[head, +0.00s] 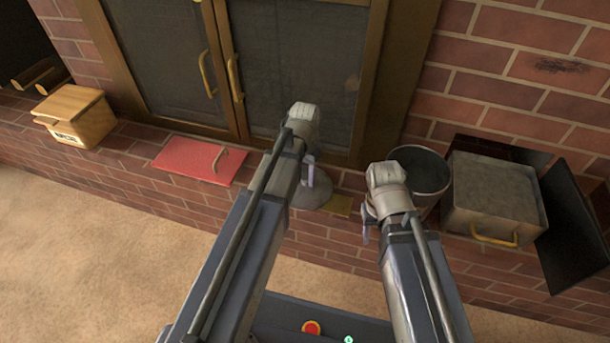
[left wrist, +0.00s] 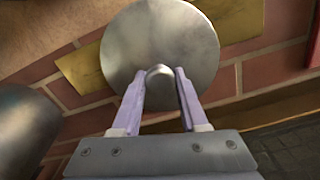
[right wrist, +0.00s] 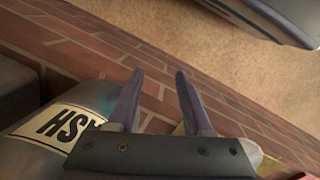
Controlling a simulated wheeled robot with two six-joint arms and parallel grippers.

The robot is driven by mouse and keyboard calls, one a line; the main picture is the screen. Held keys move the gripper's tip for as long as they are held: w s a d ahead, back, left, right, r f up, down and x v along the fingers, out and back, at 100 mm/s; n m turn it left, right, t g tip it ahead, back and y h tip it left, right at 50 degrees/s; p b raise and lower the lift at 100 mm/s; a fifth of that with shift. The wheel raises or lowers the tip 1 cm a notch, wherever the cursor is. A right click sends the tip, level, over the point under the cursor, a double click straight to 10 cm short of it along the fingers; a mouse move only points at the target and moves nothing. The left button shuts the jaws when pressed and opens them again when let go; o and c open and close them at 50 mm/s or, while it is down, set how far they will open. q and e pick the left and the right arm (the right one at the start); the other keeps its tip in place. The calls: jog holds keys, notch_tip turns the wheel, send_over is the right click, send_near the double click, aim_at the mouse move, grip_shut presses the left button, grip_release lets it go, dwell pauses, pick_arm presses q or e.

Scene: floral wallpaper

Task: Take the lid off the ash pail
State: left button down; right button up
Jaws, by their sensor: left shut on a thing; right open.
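The ash pail (head: 428,172) stands on the brick ledge, its top uncovered and its inside dark. It shows at the left of the left wrist view (left wrist: 25,130), and its label is part visible in the right wrist view (right wrist: 58,128). The round grey lid (head: 318,195) is apart from the pail, to its left. My left gripper (head: 309,178) is shut on the lid's knob (left wrist: 158,73). I cannot tell if the lid touches the ledge. My right gripper (head: 366,226) is open and empty in front of the pail; its fingers show in the right wrist view (right wrist: 158,95).
A yellow plate (head: 340,205) lies partly under the lid. A red board with a handle (head: 190,159) and a wooden box (head: 75,117) are further left. A grey metal box (head: 493,195) and dark panels (head: 575,225) stand right of the pail. Glazed doors (head: 290,65) are behind.

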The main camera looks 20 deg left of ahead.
pick_arm(q)
grip_release()
dwell(0.5)
notch_tip(320, 180, up, 8)
jog(key=p, duration=0.8)
jog(key=s+d+y, duration=0.1)
jog(key=s+d, duration=0.9)
jog(key=s, duration=0.4)
notch_tip(320, 180, up, 38)
jog(key=p, duration=3.8)
jog(key=shift+s+d, duration=0.2)
